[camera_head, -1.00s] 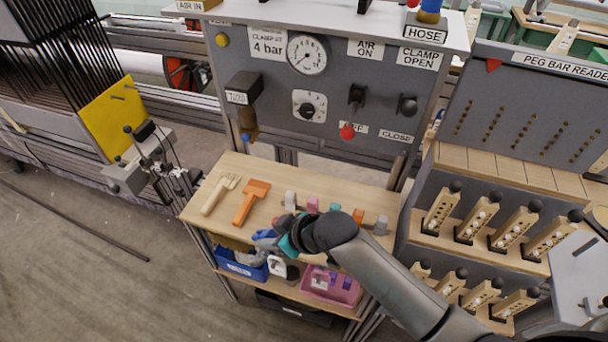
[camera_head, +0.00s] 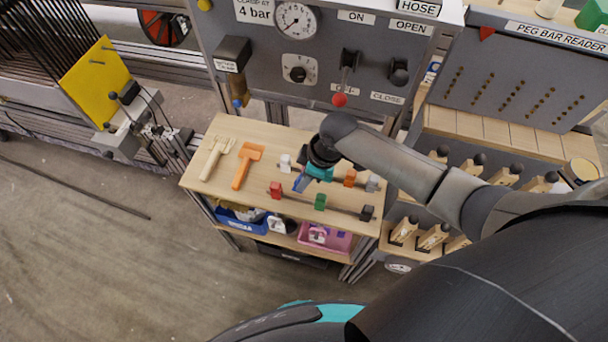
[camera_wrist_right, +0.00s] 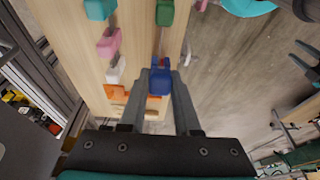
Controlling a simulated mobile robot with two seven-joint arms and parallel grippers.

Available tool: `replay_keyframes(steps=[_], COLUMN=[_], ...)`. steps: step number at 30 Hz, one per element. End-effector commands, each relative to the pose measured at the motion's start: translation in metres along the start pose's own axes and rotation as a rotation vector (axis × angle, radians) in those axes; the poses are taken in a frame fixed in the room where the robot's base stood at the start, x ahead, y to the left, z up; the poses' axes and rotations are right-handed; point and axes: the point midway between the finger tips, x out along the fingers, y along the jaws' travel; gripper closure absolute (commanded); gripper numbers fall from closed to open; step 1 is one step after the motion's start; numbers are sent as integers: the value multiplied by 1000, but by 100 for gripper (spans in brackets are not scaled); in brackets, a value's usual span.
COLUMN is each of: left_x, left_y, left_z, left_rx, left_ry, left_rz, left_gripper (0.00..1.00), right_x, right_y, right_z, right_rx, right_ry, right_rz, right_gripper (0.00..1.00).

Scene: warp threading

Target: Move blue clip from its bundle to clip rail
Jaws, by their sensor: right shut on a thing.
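My right gripper (camera_head: 305,178) reaches over the wooden table from the right. In the right wrist view its two fingers (camera_wrist_right: 160,70) are shut on the blue clip (camera_wrist_right: 160,82), a small blue block. In the head view the blue clip (camera_head: 299,184) shows as a small patch below the gripper. It is over the front row, between a red clip (camera_head: 276,189) and a green clip (camera_head: 320,201); a dark clip (camera_head: 367,212) is at the row's right end. Whether the blue clip touches the thin rail there is unclear. My left gripper is out of view.
A back row holds a white clip (camera_head: 285,163), an orange clip (camera_head: 350,178) and a grey clip (camera_head: 372,183). A control panel (camera_head: 300,100) rises behind; bins are below.

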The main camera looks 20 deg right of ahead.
Motion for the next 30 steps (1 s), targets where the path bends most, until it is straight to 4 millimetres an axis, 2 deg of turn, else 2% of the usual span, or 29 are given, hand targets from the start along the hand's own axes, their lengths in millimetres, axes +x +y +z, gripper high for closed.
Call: replay_keyframes(steps=[1,14,21,30], left_x=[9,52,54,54], left_y=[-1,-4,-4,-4], left_z=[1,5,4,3], left_rx=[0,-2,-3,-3], left_ry=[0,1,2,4], left_rz=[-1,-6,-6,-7], left_gripper=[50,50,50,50], right_x=[8,46,56,56], right_y=[0,0,0,0], right_z=[2,14,17,17], right_rx=[0,1,0,0], right_ry=[1,1,1,2], right_rz=[0,1,1,1], right_gripper=[100,100,100,100])
